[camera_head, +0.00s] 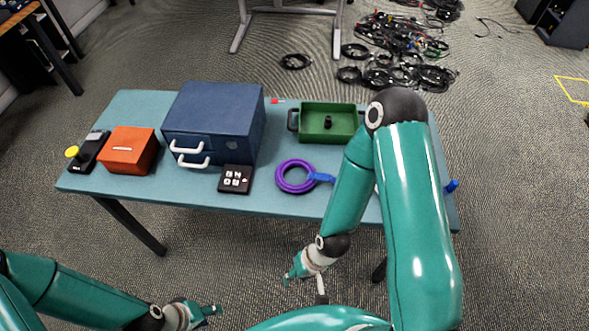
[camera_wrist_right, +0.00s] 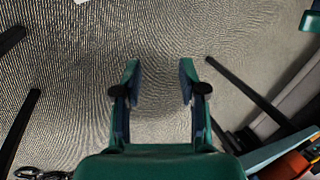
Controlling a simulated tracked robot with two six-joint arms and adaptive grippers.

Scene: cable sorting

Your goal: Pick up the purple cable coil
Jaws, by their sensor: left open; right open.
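The purple cable coil (camera_head: 296,176) lies flat near the front edge of the teal table, right of the middle. A blue tie or plug end (camera_head: 322,178) sticks out from its right side, next to my right arm. My right gripper (camera_head: 289,277) is below the table's front edge in the head view, apart from the coil. The right wrist view shows its two fingers (camera_wrist_right: 160,75) spread with only floor between them. My left gripper (camera_head: 212,311) is low at the bottom left, open and empty, far from the table.
Left of the coil on the table (camera_head: 125,105) are a black button pad (camera_head: 236,179), a blue drawer box (camera_head: 213,122), an orange box (camera_head: 129,150) and a black device (camera_head: 89,152). A green tray (camera_head: 331,123) stands behind the coil. Black cables (camera_head: 400,50) lie on the floor beyond.

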